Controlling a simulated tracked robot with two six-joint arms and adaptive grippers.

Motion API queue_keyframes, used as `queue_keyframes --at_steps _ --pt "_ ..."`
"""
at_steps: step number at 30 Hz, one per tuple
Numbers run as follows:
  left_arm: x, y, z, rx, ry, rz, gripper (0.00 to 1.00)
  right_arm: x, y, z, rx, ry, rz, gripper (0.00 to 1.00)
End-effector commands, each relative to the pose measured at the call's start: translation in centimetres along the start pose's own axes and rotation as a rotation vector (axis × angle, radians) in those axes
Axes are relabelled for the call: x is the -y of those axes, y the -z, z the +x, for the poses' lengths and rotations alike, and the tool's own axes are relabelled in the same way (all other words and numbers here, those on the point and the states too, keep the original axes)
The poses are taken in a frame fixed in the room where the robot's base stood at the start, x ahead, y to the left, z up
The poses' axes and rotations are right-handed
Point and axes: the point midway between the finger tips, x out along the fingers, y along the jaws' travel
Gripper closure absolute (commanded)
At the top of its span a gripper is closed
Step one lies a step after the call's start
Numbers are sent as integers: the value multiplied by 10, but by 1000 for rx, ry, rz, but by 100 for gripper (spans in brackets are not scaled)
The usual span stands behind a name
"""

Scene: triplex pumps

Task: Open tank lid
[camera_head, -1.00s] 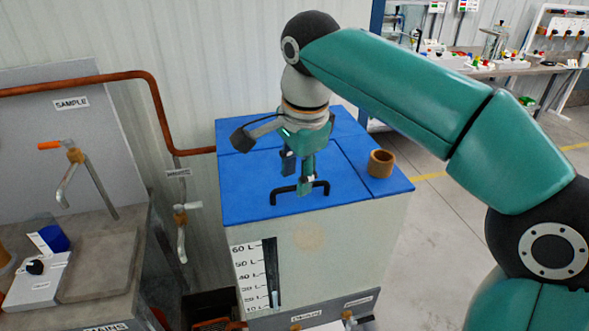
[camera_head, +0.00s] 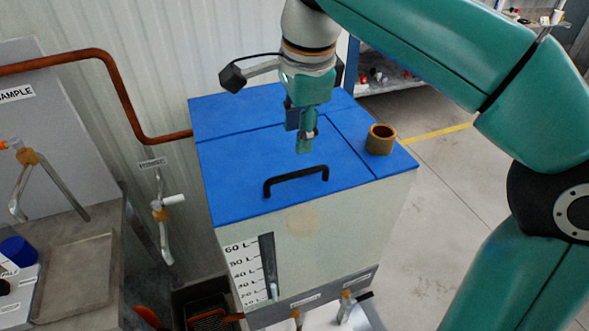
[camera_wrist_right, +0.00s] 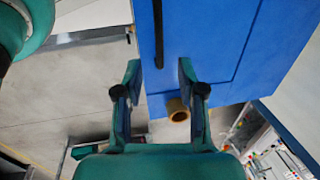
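The tank (camera_head: 350,215) is a pale box with a blue lid (camera_head: 235,165) lying flat on top. The black bar handle (camera_head: 296,178) stands upright near the lid's front edge. My right gripper (camera_head: 305,148) points down above the lid, behind the handle in the head view, and looks apart from it. In the right wrist view my right gripper (camera_wrist_right: 159,66) has its two fingers apart with nothing between them. The dark handle (camera_wrist_right: 158,35) shows there beyond the fingertips, roughly in line with the gap. My left gripper is in neither view.
A brown ring (camera_head: 381,139) stands on the tank top, right of my right gripper. A copper pipe (camera_head: 115,85) runs along the wall at left. A sink bench with taps (camera_head: 80,265) is at far left. Open floor (camera_head: 455,165) lies to the right.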

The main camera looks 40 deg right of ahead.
Motion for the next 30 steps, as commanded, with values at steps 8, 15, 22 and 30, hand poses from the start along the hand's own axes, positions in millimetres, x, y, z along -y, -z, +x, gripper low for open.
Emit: queue_keyframes --at_steps 8,15,22,30 --pt "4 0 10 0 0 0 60 -2 2 62 -2 -5 2 61" --pt "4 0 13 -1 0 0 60 -1 1 93 -1 -2 2 61" --pt "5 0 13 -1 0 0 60 -1 2 101 0 0 2 61" --pt "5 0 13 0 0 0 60 -1 2 101 0 0 2 72"
